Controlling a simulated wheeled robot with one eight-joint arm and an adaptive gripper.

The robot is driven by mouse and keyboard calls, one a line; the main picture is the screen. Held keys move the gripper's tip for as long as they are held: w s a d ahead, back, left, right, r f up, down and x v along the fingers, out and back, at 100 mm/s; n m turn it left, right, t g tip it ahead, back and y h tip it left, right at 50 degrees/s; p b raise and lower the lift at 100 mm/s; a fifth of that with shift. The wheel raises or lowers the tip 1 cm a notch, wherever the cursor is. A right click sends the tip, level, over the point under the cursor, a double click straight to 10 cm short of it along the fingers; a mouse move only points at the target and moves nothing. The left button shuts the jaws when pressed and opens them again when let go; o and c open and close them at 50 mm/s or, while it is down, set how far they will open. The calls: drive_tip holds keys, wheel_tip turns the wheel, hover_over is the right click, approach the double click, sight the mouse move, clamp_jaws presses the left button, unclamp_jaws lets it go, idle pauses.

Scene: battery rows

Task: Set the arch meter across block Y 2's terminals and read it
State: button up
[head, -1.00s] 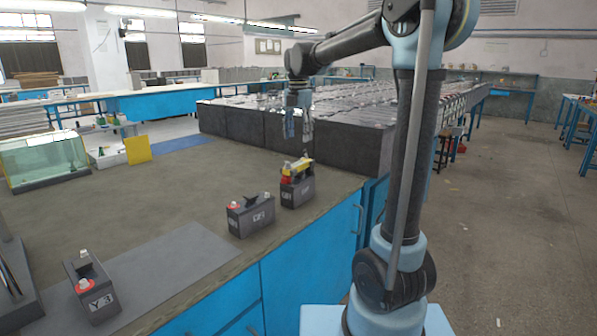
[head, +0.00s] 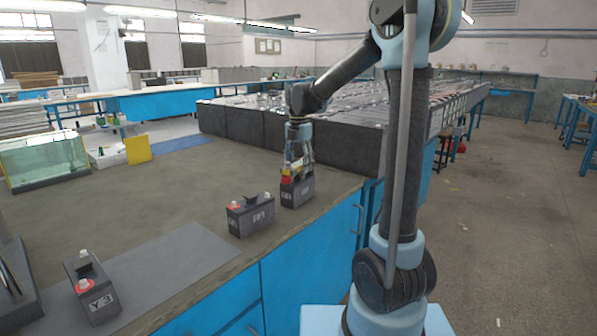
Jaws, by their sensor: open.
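A dark grey battery block (head: 298,193) stands near the right end of the bench; its label is too small to read surely. The yellow-and-red arch meter (head: 288,174) is on top of it, mostly hidden by my gripper. My gripper (head: 297,170) points down over this block, its open fingers at the meter; I cannot tell whether they touch it. A second block (head: 250,217) stands just left and nearer, with a red and a white terminal cap, its label also unclear. A block labelled Y 3 (head: 93,287) stands at the front left. The meter's reading cannot be seen.
A grey mat (head: 170,262) lies along the bench's front. A glass tank (head: 40,158) and a yellow panel (head: 138,150) stand at the back left. Rows of dark batteries (head: 345,142) lie behind my gripper. The middle of the bench is clear.

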drive_tip(key=shift+f, duration=0.25)
drive_tip(key=shift+f, duration=0.25)
idle(0.5)
clamp_jaws()
drive_tip(key=shift+r, duration=0.1)
